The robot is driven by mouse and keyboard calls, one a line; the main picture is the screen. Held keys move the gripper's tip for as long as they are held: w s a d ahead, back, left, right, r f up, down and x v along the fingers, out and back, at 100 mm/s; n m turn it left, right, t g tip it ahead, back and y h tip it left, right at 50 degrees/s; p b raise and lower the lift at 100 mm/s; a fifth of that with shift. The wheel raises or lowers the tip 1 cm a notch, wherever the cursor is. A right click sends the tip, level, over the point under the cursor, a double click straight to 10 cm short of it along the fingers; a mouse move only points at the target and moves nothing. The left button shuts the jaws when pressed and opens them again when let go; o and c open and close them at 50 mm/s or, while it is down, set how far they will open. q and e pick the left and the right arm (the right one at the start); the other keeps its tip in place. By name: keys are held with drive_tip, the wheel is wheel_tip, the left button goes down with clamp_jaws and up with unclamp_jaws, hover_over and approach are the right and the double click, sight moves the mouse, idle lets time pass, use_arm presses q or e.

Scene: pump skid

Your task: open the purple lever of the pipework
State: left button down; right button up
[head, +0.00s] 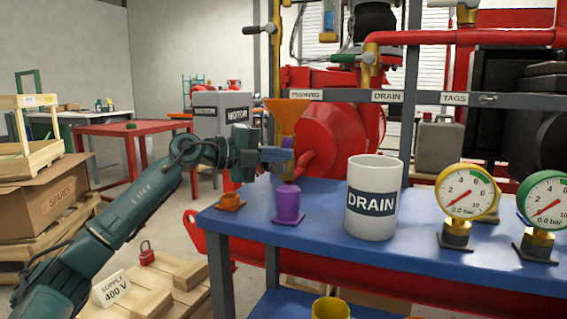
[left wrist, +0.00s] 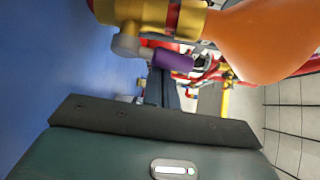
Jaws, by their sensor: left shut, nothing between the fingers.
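The purple lever (left wrist: 173,61) shows in the left wrist view as a short purple grip on a pale stem, beside a brass valve body (left wrist: 140,11) and an orange funnel (left wrist: 265,38). In the head view a small purple part (head: 288,142) shows just above my left gripper (head: 281,156), below the orange funnel (head: 283,116); the rest of the valve is hidden behind the gripper. My left gripper is shut and empty, close to the lever. I cannot tell whether they touch. My right gripper is out of view.
The blue bench (head: 330,225) bears a purple cup (head: 288,204), an orange cup (head: 231,200), a white DRAIN container (head: 373,197) and gauges (head: 466,192). A grey rail (head: 425,100) and red pipework stand behind. Boxes and pallets (head: 180,285) stand at the left.

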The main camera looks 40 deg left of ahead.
use_arm(q)
drive_tip(key=shift+a+n+t+h+b, duration=0.3)
drive_tip(key=shift+a+n+t+b, duration=0.1)
drive_tip(key=shift+n+t, duration=0.25)
drive_tip(key=shift+s, duration=0.1)
idle(0.3)
